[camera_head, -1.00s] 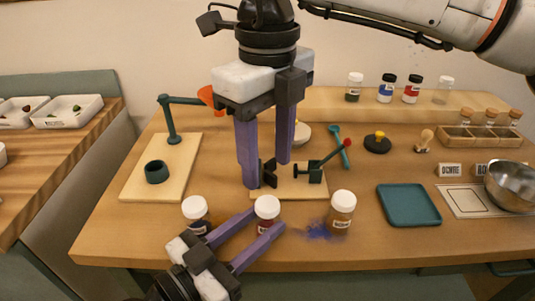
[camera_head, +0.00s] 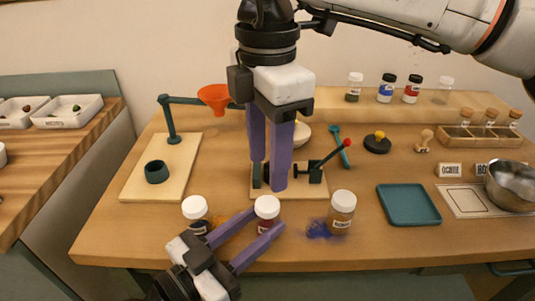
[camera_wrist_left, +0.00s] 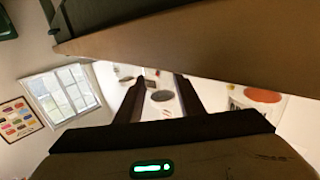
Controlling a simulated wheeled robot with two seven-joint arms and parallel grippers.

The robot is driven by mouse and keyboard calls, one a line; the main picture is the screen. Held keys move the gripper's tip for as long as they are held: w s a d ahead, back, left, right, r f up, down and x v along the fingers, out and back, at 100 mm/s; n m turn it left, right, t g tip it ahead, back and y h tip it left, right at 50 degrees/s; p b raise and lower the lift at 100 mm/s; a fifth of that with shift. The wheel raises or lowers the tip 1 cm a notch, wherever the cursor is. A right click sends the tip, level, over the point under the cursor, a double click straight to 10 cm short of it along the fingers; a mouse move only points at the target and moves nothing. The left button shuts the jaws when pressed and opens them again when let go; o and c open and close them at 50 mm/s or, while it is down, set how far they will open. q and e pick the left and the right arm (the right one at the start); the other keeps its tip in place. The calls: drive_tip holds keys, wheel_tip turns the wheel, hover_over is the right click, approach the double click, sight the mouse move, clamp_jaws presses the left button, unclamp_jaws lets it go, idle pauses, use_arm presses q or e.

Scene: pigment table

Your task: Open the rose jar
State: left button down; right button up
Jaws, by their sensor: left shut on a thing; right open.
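The rose jar (camera_head: 267,208) appears to be the middle of three white-capped jars near the table's front edge. Its contents look dark red, its cap is on, and its label is too small to read. My left gripper (camera_head: 265,221) reaches in low from the front and is shut on this jar, a finger on either side. In the left wrist view the fingers (camera_wrist_left: 158,97) flank a pale thing with a dark oval. My right gripper (camera_head: 268,176) points down, open and empty, behind the jar and in front of the small clamp stand (camera_head: 314,172).
Blue powder (camera_head: 319,229) is spilled between. A teal tray (camera_head: 408,204) lies to the right. An orange funnel (camera_head: 214,97) hangs from an arm at the left.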

sight(268, 203)
drive_tip(key=shift+f+m, duration=0.3)
drive_tip(key=shift+m, duration=0.1)
wheel_tip(268, 203, down, 8)
drive_tip(key=shift+r, duration=0.25)
